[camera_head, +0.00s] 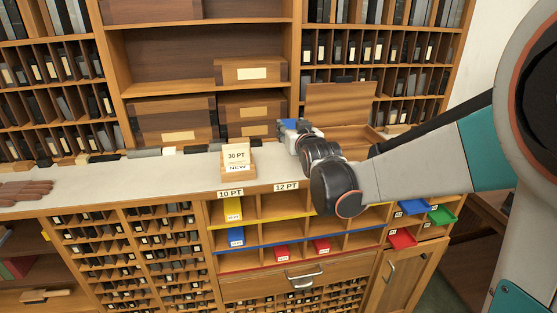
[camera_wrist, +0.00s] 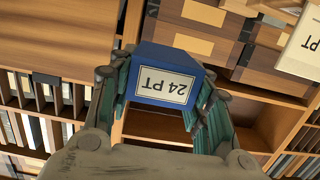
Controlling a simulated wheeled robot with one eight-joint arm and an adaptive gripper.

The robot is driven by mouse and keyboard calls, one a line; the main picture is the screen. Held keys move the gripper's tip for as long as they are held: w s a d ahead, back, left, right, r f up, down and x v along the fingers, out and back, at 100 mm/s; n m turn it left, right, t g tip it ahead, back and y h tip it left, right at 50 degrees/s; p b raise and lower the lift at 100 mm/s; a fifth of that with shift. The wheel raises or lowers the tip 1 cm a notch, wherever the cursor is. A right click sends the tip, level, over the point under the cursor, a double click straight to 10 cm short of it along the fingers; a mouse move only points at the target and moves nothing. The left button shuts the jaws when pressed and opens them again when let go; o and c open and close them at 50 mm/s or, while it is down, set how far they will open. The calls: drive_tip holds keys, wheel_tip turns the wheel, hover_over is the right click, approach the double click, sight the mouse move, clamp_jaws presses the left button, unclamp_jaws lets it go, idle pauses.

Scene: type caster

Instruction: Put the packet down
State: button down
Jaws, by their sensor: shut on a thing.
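The blue packet (camera_wrist: 166,60) has a white label reading "24 PT", upside down in the wrist view. My gripper (camera_wrist: 163,90) is shut on it, with one finger on each side. In the head view my gripper (camera_head: 302,130) is over the back of the light counter (camera_head: 120,172), near the open wooden box, and a bit of the blue packet (camera_head: 288,124) shows at its tip. I cannot tell how far the packet is above the counter. Part of the compartments below is hidden by my wrist.
A card holder reading "30 PT NEW" (camera_head: 237,160) stands left of my gripper. A wooden box with raised lid (camera_head: 340,103) is behind it. Below are compartments marked "10 PT" (camera_head: 230,193) and "12 PT" (camera_head: 286,186), with yellow, blue and red packets. Coloured bins (camera_head: 402,239) are at right.

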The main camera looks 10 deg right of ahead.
sight(291, 171)
wheel_tip(291, 171, down, 11)
drive_tip(key=shift+f+b, duration=0.2)
drive_tip(key=shift+b, duration=0.95)
drive_tip(key=shift+f, duration=0.2)
drive_tip(key=c, duration=0.8)
unclamp_jaws()
drive_tip(key=shift+c, duration=0.2)
drive_tip(key=shift+r, duration=0.2)
drive_tip(key=shift+s, duration=0.25)
drive_tip(key=s+g+p, duration=0.1)
drive_tip(key=s+g, duration=0.8)
drive_tip(key=s, duration=2.8)
drive_tip(key=shift+s, duration=0.4)
